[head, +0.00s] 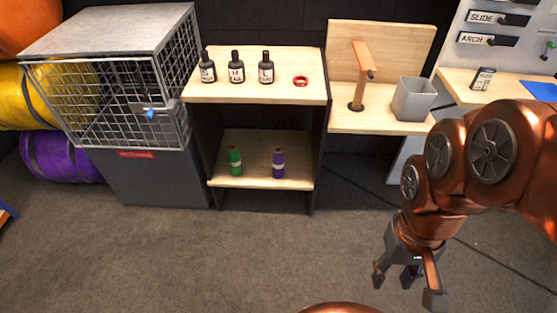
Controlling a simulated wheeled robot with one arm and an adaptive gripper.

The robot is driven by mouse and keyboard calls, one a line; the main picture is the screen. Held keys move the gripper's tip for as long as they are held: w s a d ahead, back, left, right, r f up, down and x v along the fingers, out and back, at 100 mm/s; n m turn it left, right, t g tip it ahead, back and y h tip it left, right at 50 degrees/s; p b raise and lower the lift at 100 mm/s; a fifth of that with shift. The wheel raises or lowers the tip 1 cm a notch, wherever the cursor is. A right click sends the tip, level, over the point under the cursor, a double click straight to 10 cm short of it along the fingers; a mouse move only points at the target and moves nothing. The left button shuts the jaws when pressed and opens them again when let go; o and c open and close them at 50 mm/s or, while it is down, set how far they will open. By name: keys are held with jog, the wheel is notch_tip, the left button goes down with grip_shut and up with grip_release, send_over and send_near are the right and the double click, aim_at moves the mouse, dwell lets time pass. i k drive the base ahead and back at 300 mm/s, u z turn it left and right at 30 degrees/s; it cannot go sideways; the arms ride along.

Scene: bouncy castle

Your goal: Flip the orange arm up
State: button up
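The orange arm (363,56) is at the top of an orange post on the right-hand wooden bench. It slants from upper left to lower right, and its near end looks darker. The post (357,86) rises from a round dark base on the bench. My gripper (407,287) hangs at the lower right, well below and in front of the bench. Its fingers are spread apart with nothing between them, so it is open and empty. Nothing covers the orange arm.
A grey bin (414,99) stands just right of the post. To the left, a wooden shelf (298,92) holds three dark bottles (237,68) and a red ring (301,80). A metal cage (118,95) stands farther left. The floor (240,250) in front is clear.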

aim_at(367, 64)
jog(key=k, duration=0.55)
jog(key=u, duration=0.45)
jog(key=i, duration=1.45)
jog(key=u, duration=0.2)
